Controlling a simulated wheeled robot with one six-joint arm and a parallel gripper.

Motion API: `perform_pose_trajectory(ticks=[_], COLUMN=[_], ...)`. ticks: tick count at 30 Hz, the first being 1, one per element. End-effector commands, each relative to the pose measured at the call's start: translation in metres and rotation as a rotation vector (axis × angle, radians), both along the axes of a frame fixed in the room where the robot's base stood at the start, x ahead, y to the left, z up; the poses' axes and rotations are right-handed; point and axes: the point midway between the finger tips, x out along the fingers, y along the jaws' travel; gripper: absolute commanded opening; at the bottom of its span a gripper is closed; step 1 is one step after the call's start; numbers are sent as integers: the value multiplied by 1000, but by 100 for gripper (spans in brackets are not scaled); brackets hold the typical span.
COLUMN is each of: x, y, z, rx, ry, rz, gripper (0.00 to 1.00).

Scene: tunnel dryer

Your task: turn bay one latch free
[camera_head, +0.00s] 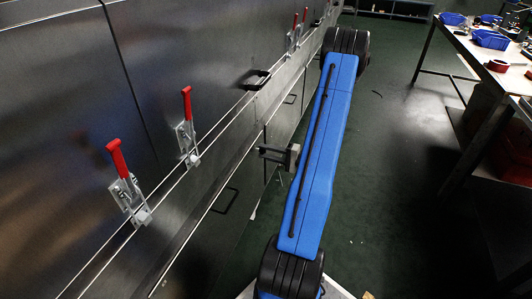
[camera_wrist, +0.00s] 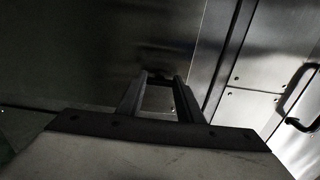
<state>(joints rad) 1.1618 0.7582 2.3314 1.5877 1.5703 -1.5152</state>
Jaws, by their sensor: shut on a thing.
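Red-handled toggle latches stand in a row along the steel dryer front in the head view: a near one (camera_head: 124,178), a second one (camera_head: 187,128) and more further off (camera_head: 294,33). I cannot tell which is bay one's. My gripper (camera_head: 264,151) is low at the dryer front, right of and below this row, apart from the red handles. In the wrist view my gripper (camera_wrist: 160,77) has its fingers reaching to a dark panel, shut on a small dark part (camera_wrist: 158,71) at their tips. The fingers and shadow mostly hide that part; I cannot tell if it is a latch.
A black pull handle (camera_head: 255,79) sticks out from the dryer front, and another (camera_wrist: 301,94) is at the right of the wrist view. A workbench (camera_head: 478,52) with blue bins (camera_head: 490,39) stands at the right. The green floor (camera_head: 392,120) between is mostly clear.

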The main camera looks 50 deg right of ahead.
Motion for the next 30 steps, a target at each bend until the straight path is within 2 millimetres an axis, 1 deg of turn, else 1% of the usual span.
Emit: perform_pose_trajectory(ticks=[15,16,17,18,27,30], x=[0,0,0,0,0,-4], y=[1,1,1,1,0,-2], z=[-1,-1,-1,-1,0,0], rx=[-17,-17,-17,-17,-17,-17], ry=[-5,-5,-5,-5,-6,-6], rz=[1,1,1,1,0,0], gripper=[10,35,42,52,52,52])
